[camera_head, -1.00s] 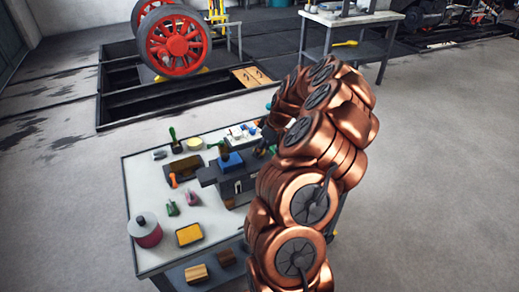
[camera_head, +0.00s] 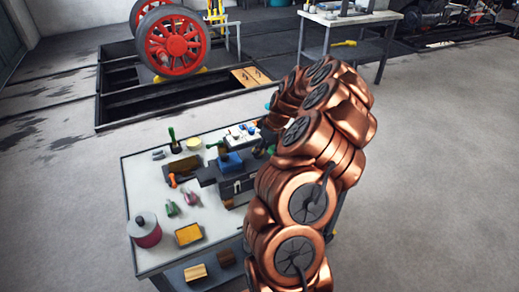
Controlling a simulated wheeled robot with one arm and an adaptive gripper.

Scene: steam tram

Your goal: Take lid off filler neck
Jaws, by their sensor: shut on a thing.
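A blue block (camera_head: 231,162) sits on the dark vise-like fixture (camera_head: 209,173) on the workbench. A small brownish-brass piece (camera_head: 223,148) stands at its upper left; I cannot tell for sure whether it is the filler neck. My gripper (camera_head: 269,132) is a small dark shape at the far end of my copper arm, just right of the block and near the bench's right edge. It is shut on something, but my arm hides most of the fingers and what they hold. I cannot make out the lid.
The workbench (camera_head: 146,185) holds a maroon can (camera_head: 145,232), a yellow-topped box (camera_head: 188,234), a brown brush-like block (camera_head: 185,165), a pale yellow disc (camera_head: 194,143) and small tools. Behind lies a floor pit with a red wheel (camera_head: 173,42). The floor to the right is free.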

